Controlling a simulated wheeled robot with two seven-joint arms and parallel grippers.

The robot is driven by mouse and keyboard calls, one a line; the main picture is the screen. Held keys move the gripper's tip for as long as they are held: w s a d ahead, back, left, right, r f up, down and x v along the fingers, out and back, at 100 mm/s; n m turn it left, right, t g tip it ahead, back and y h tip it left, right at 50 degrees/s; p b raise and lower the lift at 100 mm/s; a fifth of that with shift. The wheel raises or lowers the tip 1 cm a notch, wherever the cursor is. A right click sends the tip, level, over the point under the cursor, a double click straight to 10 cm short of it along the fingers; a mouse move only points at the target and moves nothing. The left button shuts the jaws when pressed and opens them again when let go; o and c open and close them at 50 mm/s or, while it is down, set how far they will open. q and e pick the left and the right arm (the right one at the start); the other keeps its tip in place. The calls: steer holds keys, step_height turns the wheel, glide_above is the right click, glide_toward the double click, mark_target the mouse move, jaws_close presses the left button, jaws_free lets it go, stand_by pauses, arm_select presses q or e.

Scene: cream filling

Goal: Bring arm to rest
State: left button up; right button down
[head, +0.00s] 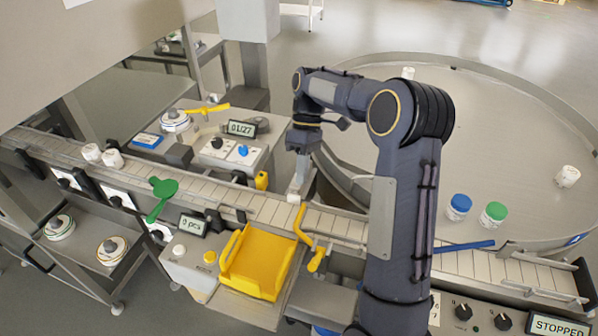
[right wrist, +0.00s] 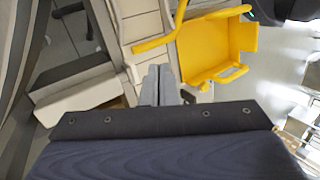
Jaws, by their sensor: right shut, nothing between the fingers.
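My right arm comes in from the lower right in the head view and arches over to the conveyor. My right gripper (head: 297,188) points down just above the slatted conveyor belt (head: 330,222), behind the yellow tray. In the right wrist view its two grey fingers (right wrist: 160,84) are together, with nothing between them. The wrist view also shows the yellow tray (right wrist: 212,50) and a yellow bar beside the fingers. My left gripper is not in view.
The yellow tray (head: 257,262) and a yellow curved handle (head: 302,230) are close to the right gripper. A round table (head: 480,120) holds a blue-lidded jar (head: 459,206) and a green-lidded jar (head: 493,214). A display (head: 557,328) reads STOPPED.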

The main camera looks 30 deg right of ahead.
steer(key=s+a+r+m+t, duration=0.45)
steer(key=s+r, duration=0.25)
steer(key=s, duration=0.5)
steer(key=s+a+f+m+t, duration=0.4)
steer(key=s+a+t, duration=0.1)
steer(key=s, duration=0.5)
steer(key=shift+s+a+t, duration=0.15)
steer(key=shift+s+t, duration=0.2)
steer(key=shift+s, duration=0.1)
